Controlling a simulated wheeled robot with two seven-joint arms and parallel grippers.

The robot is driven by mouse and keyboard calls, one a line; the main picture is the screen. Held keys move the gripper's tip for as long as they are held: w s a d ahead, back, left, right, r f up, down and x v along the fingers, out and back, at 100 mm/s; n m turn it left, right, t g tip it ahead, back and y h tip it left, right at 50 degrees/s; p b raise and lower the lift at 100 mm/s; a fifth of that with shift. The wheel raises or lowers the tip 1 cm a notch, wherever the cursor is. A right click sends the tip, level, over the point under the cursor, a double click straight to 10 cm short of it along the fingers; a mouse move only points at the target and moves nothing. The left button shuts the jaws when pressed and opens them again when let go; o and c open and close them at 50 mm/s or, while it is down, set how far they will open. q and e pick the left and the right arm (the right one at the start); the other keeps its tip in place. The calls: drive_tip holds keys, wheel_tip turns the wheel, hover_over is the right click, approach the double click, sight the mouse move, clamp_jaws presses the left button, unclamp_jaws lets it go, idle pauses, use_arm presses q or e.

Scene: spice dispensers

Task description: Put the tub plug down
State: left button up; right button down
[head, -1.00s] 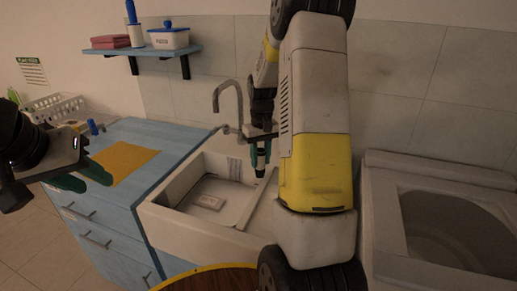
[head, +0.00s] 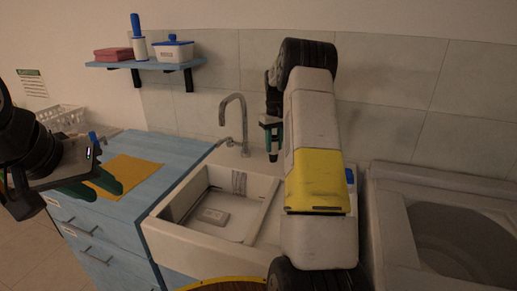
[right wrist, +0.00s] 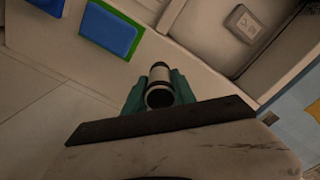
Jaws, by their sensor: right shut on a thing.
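My right gripper (head: 272,152) points down over the sink, to the right of the tap in the head view. In the right wrist view its green fingers (right wrist: 160,92) are shut on a small cylinder with black and pale bands, which I take to be the tub plug (right wrist: 160,93). The plug is held in the air, with the pale sink ledge (right wrist: 60,75) behind it. My left gripper (head: 100,184) is at the left by the blue cabinet, its green fingers apart and empty.
The white sink (head: 165,240) has a basin with a small pale block (head: 212,215) inside. Blue green-edged pieces (right wrist: 110,32) lie on its ledge. The tap (head: 232,108) rises behind. A washer-like tub (head: 400,176) stands right; a yellow mat (head: 128,172) lies on the blue cabinet (head: 150,205).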

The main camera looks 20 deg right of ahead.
sight(274, 151)
drive_tip(key=shift+w+d, duration=0.1)
drive_tip(key=shift+w, duration=0.35)
drive_tip(key=shift+f, duration=1.8)
drive_tip(key=c, duration=1)
unclamp_jaws()
drive_tip(key=shift+f, duration=0.15)
